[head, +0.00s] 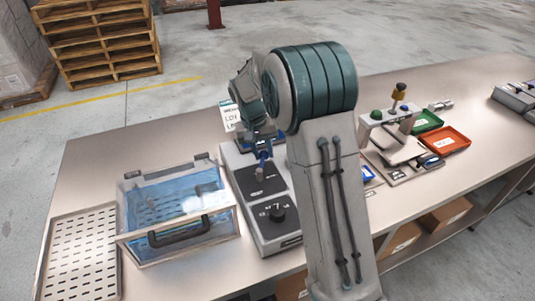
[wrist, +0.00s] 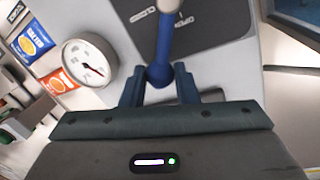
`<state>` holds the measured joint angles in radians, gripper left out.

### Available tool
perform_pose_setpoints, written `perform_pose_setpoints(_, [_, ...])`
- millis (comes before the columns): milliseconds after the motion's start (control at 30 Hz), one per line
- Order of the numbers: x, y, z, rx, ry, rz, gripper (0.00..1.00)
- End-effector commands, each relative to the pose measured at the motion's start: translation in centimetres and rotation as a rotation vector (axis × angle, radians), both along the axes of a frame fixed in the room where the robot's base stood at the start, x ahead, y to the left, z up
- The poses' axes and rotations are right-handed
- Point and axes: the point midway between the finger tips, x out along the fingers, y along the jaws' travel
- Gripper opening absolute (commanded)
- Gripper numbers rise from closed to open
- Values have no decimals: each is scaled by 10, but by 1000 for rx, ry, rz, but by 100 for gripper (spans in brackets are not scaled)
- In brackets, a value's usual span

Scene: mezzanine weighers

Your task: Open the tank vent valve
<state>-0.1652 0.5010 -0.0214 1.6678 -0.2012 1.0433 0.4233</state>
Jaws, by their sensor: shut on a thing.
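The vent valve has a blue lever (wrist: 165,40) on a dark plate (wrist: 215,18) with lettering along its edges, partly legible as CLOSED and OPEN. In the head view, the lever (head: 263,157) rises from a pale pivot on the grey control box (head: 240,191). My gripper (wrist: 160,87) is shut on the rounded end of the lever, one finger on each side. In the head view, my gripper (head: 262,142) is small and partly covered by my arm. The clear tank (head: 190,225) with blue contents stands left of the box. The lever's exact setting is hard to tell.
A slotted tray (head: 80,260) lies at the left.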

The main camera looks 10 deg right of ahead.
Motion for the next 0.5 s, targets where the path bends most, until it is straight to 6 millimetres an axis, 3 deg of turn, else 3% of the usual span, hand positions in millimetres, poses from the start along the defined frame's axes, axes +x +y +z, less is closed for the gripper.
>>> perform_pose_setpoints(500, [3, 31, 0, 1, -3, 428, 0])
